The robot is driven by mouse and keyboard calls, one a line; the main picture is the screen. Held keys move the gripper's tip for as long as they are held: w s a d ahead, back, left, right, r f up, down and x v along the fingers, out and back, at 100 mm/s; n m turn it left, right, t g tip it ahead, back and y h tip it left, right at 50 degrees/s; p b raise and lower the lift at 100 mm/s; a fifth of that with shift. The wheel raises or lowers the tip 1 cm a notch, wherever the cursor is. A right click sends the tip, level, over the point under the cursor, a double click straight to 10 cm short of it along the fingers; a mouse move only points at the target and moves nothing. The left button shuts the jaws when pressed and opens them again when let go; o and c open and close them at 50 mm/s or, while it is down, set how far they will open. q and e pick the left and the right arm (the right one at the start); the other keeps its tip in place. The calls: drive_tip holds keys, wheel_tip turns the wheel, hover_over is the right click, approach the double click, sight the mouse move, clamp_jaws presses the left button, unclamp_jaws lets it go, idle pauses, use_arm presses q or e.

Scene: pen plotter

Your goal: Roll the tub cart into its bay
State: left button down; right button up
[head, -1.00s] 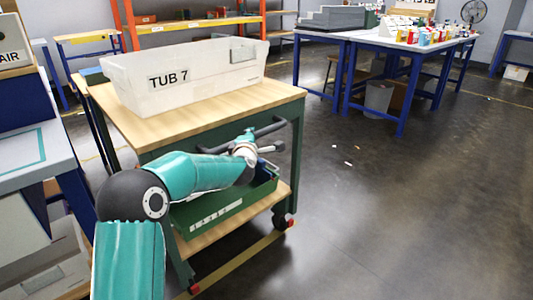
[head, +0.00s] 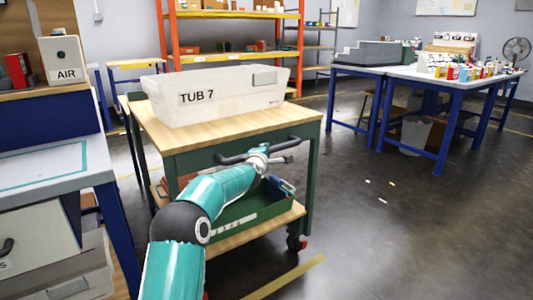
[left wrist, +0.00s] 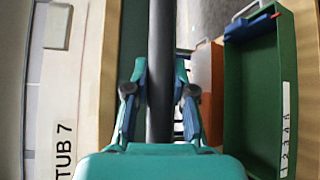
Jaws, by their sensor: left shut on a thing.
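The tub cart (head: 313,175) has a green frame, wooden shelves and red-trimmed casters. A translucent tub marked TUB 7 (head: 220,110) stands on its top, and a green bin (head: 265,207) sits on the lower shelf. My left gripper (head: 272,158) is at the dark push handle (head: 233,158) on the cart's near side. In the left wrist view, its fingers (left wrist: 160,105) are shut around the handle bar (left wrist: 161,45). My right gripper is not in view. I cannot tell which floor area is the bay.
A blue-legged bench (head: 110,180) stands close on the left, with a box marked AIR (head: 63,62). An orange rack (head: 173,40) stands behind the cart. Blue-legged tables (head: 445,130) are at the right. A yellow floor strip (head: 285,277) lies in front; open floor extends right.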

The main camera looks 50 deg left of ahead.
use_arm(q)
drive_tip(key=c, duration=1)
unclamp_jaws()
drive_tip(key=shift+a+f, duration=0.15)
drive_tip(key=shift+s+d, duration=0.35)
drive_tip(key=shift+s, duration=0.05)
drive_tip(key=v, duration=1.1)
